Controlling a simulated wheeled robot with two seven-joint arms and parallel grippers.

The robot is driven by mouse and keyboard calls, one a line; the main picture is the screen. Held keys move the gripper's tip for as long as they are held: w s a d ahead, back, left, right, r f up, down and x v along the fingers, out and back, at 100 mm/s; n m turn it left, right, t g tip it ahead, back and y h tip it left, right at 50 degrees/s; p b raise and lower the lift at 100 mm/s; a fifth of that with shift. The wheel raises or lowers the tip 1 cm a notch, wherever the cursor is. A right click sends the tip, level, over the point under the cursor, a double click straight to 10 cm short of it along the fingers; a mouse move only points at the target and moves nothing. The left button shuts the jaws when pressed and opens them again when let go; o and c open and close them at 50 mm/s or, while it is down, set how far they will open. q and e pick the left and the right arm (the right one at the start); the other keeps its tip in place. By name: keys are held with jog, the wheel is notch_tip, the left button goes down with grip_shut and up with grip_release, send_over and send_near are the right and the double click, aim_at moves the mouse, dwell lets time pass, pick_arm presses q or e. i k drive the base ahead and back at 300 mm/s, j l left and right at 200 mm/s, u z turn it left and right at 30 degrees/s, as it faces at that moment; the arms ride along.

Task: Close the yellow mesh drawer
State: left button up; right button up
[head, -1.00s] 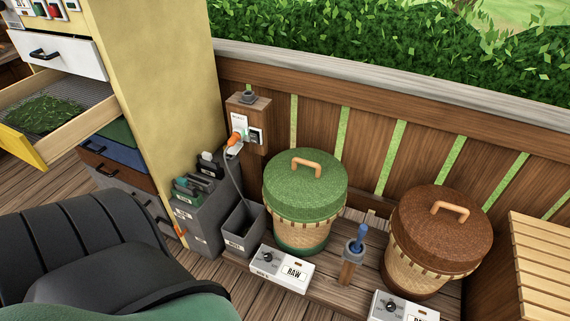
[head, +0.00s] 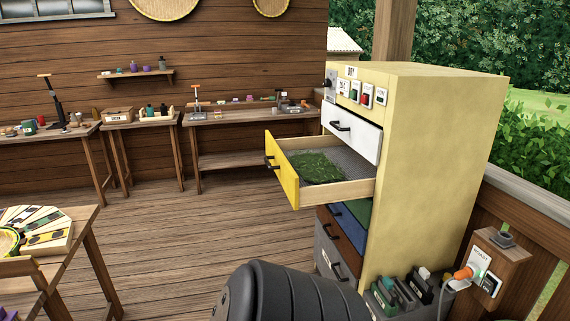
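The yellow mesh drawer (head: 287,182) is pulled out to the left from a tall yellow cabinet (head: 431,165). It has a yellow front with a dark handle, pale wooden sides and a grey mesh floor. A patch of green leaves (head: 317,168) lies on the mesh. A black ribbed part of my own body is at the bottom middle, below the drawer and apart from it. Neither of my grippers shows.
Above the yellow drawer is a shut white drawer (head: 352,131); blue, brown and grey drawers are below. Workbenches (head: 234,117) line the back wall. A wooden table (head: 78,235) stands at left. The plank floor (head: 185,240) left of the cabinet is clear.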

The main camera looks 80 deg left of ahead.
aim_at(312, 170)
jog(key=u, duration=2.8)
